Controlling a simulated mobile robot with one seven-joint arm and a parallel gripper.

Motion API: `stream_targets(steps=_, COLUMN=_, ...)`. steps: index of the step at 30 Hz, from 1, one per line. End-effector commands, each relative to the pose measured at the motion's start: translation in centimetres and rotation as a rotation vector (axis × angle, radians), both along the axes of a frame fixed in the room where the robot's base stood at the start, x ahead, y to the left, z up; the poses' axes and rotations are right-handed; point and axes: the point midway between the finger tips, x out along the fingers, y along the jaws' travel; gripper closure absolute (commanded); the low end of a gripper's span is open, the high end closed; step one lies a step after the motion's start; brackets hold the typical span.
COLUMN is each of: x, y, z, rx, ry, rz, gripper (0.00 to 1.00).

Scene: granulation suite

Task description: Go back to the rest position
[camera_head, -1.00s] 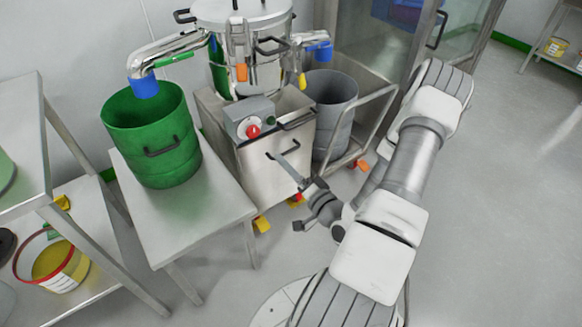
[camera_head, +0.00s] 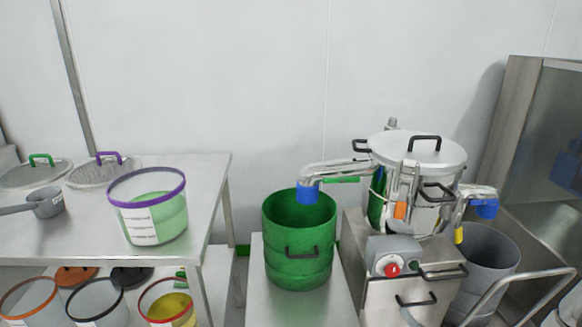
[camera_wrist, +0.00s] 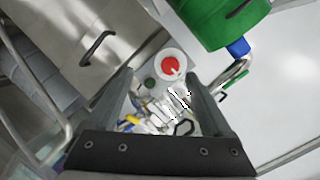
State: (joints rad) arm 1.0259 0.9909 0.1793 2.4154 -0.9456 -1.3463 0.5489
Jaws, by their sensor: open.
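My gripper (camera_wrist: 160,105) shows in the wrist view with its two fingers apart and nothing between them. Beyond the fingers are the sifter machine (camera_wrist: 165,62) with its red knob and its steel front with a black handle. The head view does not show my gripper. There the machine (camera_head: 415,290) stands at the right, with a lidded steel drum (camera_head: 415,155) on top and blue-ended spouts on both sides.
A green bin (camera_head: 299,240) stands on a low steel table (camera_head: 262,305) under the left spout. A grey bin (camera_head: 487,255) stands on a trolley at the right. A steel bench (camera_head: 90,225) at the left holds a purple-rimmed tub (camera_head: 150,205), lids and a scoop.

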Motion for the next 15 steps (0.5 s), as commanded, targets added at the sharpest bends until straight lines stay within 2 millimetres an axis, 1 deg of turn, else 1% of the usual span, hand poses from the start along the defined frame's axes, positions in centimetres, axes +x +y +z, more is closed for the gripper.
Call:
stream_targets(steps=1, x=0.7, y=0.0, z=0.4, rx=-0.08, ry=0.055, rz=0.03, gripper=0.16)
stream_targets(steps=3, x=1.2, y=-0.2, z=0.6, rx=-0.178, ry=0.136, rz=0.058, gripper=0.16)
stream_targets(steps=5, x=1.5, y=-0.5, z=0.9, rx=-0.257, ry=0.201, rz=0.076, gripper=0.16)
stream_targets(steps=8, x=1.8, y=-1.0, z=1.9, rx=-0.381, ry=0.303, rz=0.098, gripper=0.16)
stream_targets(steps=11, x=1.9, y=-1.4, z=3.4, rx=-0.49, ry=0.398, rz=0.11, gripper=0.16)
stream_targets(steps=15, x=1.5, y=-1.7, z=6.2, rx=-0.614, ry=0.516, rz=0.114, gripper=0.16)
